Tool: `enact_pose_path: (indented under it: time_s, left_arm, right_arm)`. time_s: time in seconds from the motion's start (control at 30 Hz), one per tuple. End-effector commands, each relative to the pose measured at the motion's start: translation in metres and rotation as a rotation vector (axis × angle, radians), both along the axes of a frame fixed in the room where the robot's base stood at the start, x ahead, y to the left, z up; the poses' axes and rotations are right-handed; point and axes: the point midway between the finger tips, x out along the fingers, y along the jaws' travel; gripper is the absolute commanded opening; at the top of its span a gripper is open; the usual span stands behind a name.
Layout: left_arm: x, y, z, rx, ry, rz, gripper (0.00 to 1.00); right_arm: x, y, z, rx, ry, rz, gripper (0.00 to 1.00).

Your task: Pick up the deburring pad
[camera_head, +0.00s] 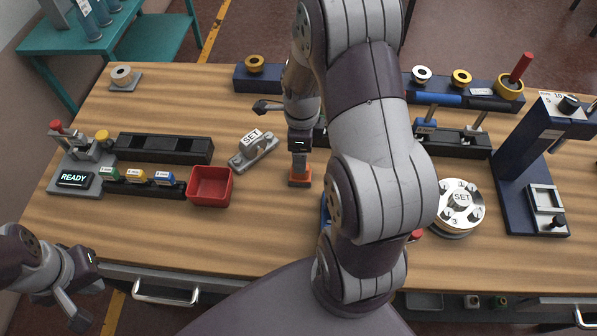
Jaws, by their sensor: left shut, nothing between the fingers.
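My left gripper (95,257) is at the lower left, over the table's front left edge, shut and empty, far from the block. My right arm hides the middle of the table.
The red bin (210,187) and a grey SET fixture (252,150) stand left of the block. A READY box (74,180) and black racks (165,149) are further left. The front left table is clear.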

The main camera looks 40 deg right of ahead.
Motion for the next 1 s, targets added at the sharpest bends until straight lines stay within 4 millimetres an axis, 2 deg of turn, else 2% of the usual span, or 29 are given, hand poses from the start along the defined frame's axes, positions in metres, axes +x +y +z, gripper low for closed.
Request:
enact_pose_path:
  time_s: [0.1,0.33,0.5,0.6,0.8,1.0]
  left_arm:
    - [0.0,0.0,0.005,0.0,0.0,0.0,0.0]
    - [0.0,0.0,0.012,0.0,0.0,0.0,0.0]
    - [0.0,0.0,0.019,0.0,0.0,0.0,0.0]
    - [0.0,0.0,0.02,0.0,0.0,0.0,0.0]
    - [0.0,0.0,0.019,0.0,0.0,0.0,0.0]
    - [0.0,0.0,0.019,0.0,0.0,0.0,0.0]
  right_arm:
    - [-0.001,0.001,-0.026,0.002,0.005,0.002,0.78]
    - [-0.001,0.002,-0.055,0.001,0.003,0.003,0.78]
    - [-0.003,0.004,-0.088,0.001,0.003,0.003,0.78]
    - [-0.002,0.003,-0.097,0.001,0.001,0.003,0.78]
    - [-0.002,0.003,-0.098,0.0,0.0,0.004,0.78]
    - [-0.002,0.003,-0.098,-0.001,-0.001,0.004,0.16]
